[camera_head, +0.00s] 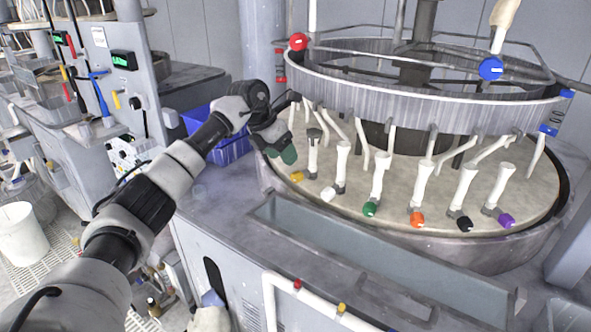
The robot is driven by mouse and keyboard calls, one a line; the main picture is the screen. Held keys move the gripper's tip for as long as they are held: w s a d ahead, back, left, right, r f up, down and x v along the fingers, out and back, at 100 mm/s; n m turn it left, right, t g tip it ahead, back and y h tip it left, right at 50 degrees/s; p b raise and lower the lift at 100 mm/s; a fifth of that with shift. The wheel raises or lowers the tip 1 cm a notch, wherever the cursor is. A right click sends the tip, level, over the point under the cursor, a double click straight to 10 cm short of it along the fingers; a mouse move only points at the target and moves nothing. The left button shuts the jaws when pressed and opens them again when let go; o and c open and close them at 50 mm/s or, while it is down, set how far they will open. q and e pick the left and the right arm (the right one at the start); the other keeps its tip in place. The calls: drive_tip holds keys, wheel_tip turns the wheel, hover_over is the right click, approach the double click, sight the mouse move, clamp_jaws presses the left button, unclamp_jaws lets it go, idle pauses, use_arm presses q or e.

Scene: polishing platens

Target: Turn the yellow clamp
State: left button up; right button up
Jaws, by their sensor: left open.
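The yellow clamp (297,176) is a small yellow-tipped piece at the left end of the row on the round platen (335,205). It sits near the platen's left rim, at the foot of a white post. My left gripper (280,148) is open, with dark fingers, one dark green at its tip. It hangs just above and slightly left of the yellow clamp, and the two look apart. Part of the gripper is hidden behind its own wrist. My right gripper does not show.
White (328,194), green (370,209), orange (417,219), black (464,223) and purple (506,220) clamps continue rightward. A metal ring (420,98) with white posts overhangs the platen. A blue bin (232,150) stands behind my left arm. A long trough (380,255) lies in front.

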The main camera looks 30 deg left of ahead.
sight(294, 173)
use_arm(q)
drive_tip(key=p+x, duration=0.1)
drive_tip(key=x, duration=0.2)
drive_tip(key=shift+d+f, duration=0.15)
drive_tip(key=shift+d, duration=0.05)
drive_tip(key=x, duration=0.3)
drive_tip(key=shift+w+f+p, duration=0.3)
drive_tip(key=shift+p, duration=0.1)
drive_tip(key=shift+d+f, duration=0.1)
drive_tip(key=shift+f, duration=0.15)
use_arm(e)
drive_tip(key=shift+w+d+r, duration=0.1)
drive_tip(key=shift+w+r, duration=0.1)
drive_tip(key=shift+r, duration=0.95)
